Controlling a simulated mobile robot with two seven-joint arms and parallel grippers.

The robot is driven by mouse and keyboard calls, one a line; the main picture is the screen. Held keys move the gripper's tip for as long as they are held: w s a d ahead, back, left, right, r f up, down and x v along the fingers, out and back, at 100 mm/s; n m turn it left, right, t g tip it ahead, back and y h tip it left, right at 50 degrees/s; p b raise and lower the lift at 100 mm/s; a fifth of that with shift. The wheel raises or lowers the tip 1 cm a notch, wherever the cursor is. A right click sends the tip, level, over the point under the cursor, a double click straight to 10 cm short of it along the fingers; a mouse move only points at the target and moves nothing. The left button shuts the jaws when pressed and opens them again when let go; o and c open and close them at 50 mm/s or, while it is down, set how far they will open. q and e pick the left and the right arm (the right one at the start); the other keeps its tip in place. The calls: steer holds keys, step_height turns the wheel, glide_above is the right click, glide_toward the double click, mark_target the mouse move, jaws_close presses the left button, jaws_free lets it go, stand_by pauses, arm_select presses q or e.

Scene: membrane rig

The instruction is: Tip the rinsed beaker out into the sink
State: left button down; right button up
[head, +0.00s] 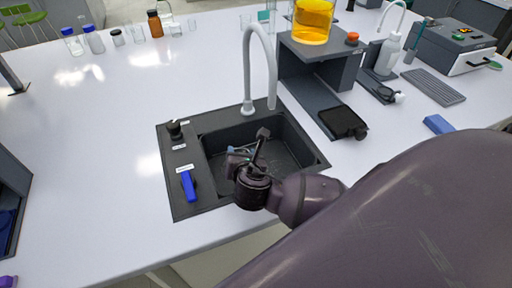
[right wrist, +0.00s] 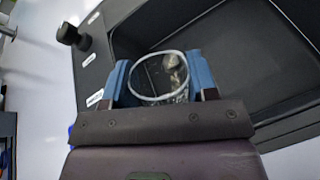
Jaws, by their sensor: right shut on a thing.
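The sink (head: 290,128) is a dark basin set in the white bench, with a pale gooseneck faucet (head: 247,75) behind it. My right gripper (head: 240,155) is over the left part of the basin, near its front. In the right wrist view, my right gripper's blue fingers (right wrist: 160,82) are shut on a clear glass beaker (right wrist: 158,98), one finger on each side. The beaker's round rim faces the camera, and the sink basin (right wrist: 225,40) lies beyond it. In the head view the beaker is mostly hidden by the gripper. My left gripper is not in view.
A dark knob (head: 174,128) and a blue handle (head: 188,185) stand on the sink's left panel. A stand with an orange-filled beaker (head: 313,20) is behind right. A black device (head: 343,122) lies right of the sink. The bench left of the sink is clear.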

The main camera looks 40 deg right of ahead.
steer(key=shift+s+a+f+n+t+h, duration=0.2)
steer(key=shift+s+a+n+t+h, duration=0.15)
steer(key=shift+a, duration=0.2)
steer(key=shift+s+a+r+n+t+h+p, duration=0.3)
steer(key=shift+a+r+n+t+h+p, duration=0.2)
steer(key=shift+a+t, duration=0.2)
steer(key=shift+s+a+r+n+t+h+p, duration=0.3)
steer(key=shift+a+r+n+t+h+p, duration=0.1)
steer(key=shift+a+n+t+h, duration=0.2)
steer(key=shift+a, duration=0.1)
steer(key=shift+r, duration=0.1)
